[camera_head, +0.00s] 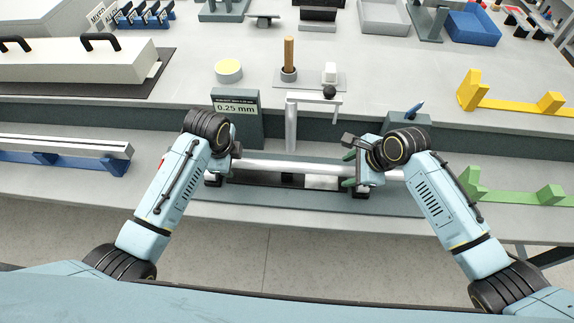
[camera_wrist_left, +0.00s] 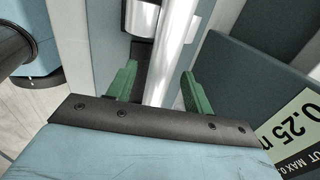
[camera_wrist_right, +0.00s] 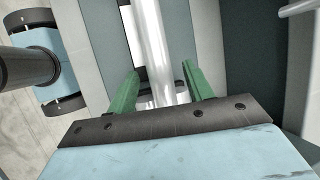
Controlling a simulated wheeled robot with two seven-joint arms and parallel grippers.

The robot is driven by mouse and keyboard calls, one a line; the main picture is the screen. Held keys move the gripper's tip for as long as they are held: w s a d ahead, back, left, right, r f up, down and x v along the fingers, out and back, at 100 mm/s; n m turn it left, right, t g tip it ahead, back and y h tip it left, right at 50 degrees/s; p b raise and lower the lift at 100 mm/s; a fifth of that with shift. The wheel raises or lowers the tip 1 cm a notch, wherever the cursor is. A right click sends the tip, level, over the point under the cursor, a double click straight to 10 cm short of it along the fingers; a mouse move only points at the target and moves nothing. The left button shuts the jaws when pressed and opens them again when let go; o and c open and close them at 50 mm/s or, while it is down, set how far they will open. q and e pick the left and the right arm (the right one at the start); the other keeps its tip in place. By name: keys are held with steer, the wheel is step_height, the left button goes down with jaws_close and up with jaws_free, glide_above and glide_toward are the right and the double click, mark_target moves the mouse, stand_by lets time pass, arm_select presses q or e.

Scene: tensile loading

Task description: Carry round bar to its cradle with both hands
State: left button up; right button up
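The round bar (camera_head: 300,168) is a bright metal rod lying left to right over the grey gauge fixture (camera_head: 300,200) at the front of the bench. Its seat on the fixture is partly hidden by my grippers. My left gripper (camera_head: 219,173) is over the bar's left part; in the left wrist view the bar (camera_wrist_left: 172,45) runs between its green fingers, with gaps. My right gripper (camera_head: 350,170) is over the right part; in the right wrist view the bar (camera_wrist_right: 152,40) passes between its open fingers. A yellow cradle (camera_head: 515,104) and a green cradle (camera_head: 520,196) stand empty at the right.
A display (camera_head: 236,108) reading 0.25 mm and a gauge post (camera_head: 291,125) stand close behind the bar. A blue cradle (camera_head: 45,158) at the left carries a long bar. A white case (camera_head: 75,60) with black handles lies at the back left.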

arm_select(q)
jaws_close()
arm_select(e)
jaws_close()
stand_by(0.9)
arm_select(q)
steer(key=shift+w+r, duration=0.15)
steer(key=shift+r, duration=0.05)
arm_select(e)
steer(key=shift+w+r, duration=0.15)
steer(key=shift+r, duration=0.1)
